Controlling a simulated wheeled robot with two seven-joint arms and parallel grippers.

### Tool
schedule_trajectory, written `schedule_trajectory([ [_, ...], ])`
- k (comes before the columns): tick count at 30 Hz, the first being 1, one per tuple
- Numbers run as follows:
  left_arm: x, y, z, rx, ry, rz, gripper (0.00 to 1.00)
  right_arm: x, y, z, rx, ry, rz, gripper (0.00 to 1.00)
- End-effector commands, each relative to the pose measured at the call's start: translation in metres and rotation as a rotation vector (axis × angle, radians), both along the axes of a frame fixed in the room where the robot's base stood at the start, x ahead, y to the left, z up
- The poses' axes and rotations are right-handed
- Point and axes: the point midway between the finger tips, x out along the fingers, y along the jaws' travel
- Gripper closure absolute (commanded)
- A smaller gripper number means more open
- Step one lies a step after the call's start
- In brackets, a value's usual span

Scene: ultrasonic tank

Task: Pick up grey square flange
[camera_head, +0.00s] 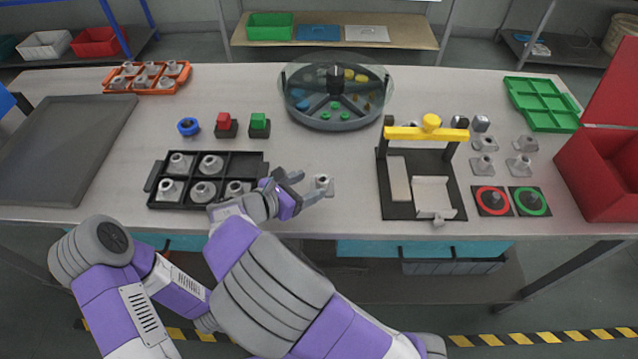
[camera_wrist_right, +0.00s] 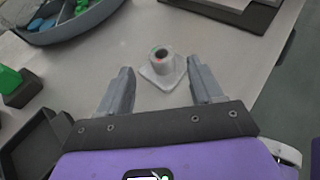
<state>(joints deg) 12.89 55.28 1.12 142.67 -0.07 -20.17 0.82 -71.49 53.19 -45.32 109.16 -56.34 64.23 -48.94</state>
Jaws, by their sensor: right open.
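A grey square flange (camera_head: 321,182) with a round hub stands on the table, right of the black divided tray. In the right wrist view the same flange (camera_wrist_right: 161,72) shows its square base and the dark hole in its hub. My right gripper (camera_head: 309,184) is open and low over the table. In the wrist view its two fingers (camera_wrist_right: 158,84) are apart, with the flange between and slightly beyond the tips. I see no contact between the fingers and the flange. My left gripper is not in view.
The black tray (camera_head: 149,187) beside my right wrist holds several grey flanges. An orange tray (camera_head: 107,83) of parts stands at the back left. A black fixture with a yellow bar (camera_head: 427,133) is to the right, and a round divided tank (camera_head: 337,122) stands behind.

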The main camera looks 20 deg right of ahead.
Motion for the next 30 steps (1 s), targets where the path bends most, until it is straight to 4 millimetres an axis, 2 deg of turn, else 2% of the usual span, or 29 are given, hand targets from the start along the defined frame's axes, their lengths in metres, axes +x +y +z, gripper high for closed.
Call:
schedule_trajectory([
  [8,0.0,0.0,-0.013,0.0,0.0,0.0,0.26,0.011,-0.02,-0.014,0.0,0.0,-0.001,0.35],
  [18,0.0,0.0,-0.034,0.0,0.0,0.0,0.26,0.03,-0.059,-0.029,0.001,0.0,-0.002,0.35],
  [27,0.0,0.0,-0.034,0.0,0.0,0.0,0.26,0.033,-0.064,-0.028,0.001,0.0,0.0,0.35],
  [30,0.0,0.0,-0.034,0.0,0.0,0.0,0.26,0.033,-0.063,-0.028,0.001,0.0,0.0,0.48],
])
